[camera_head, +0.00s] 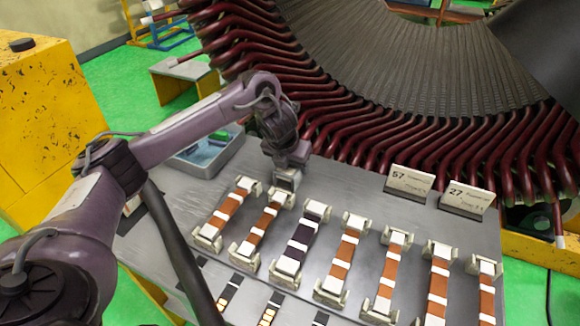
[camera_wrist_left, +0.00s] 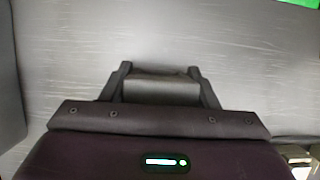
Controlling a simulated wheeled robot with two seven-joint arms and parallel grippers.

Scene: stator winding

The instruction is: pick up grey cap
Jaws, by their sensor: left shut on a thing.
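My left gripper (camera_head: 289,172) is over the grey metal table, just behind the row of coil pieces. In the left wrist view its two fingers (camera_wrist_left: 160,72) are shut on a grey block-like piece, the grey cap (camera_wrist_left: 160,90). The cap spans the space between the fingers. In the head view the cap is mostly hidden by the gripper, and whether it touches the table is hard to tell. My right gripper is not in view.
Several copper-coloured bars with pale end blocks (camera_head: 350,222) stand in a row on the table (camera_head: 345,180). A grey bin (camera_head: 205,160) is at left. Two number signs (camera_head: 410,182) stand at right. The large stator with dark red coil ends (camera_head: 330,120) rises behind.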

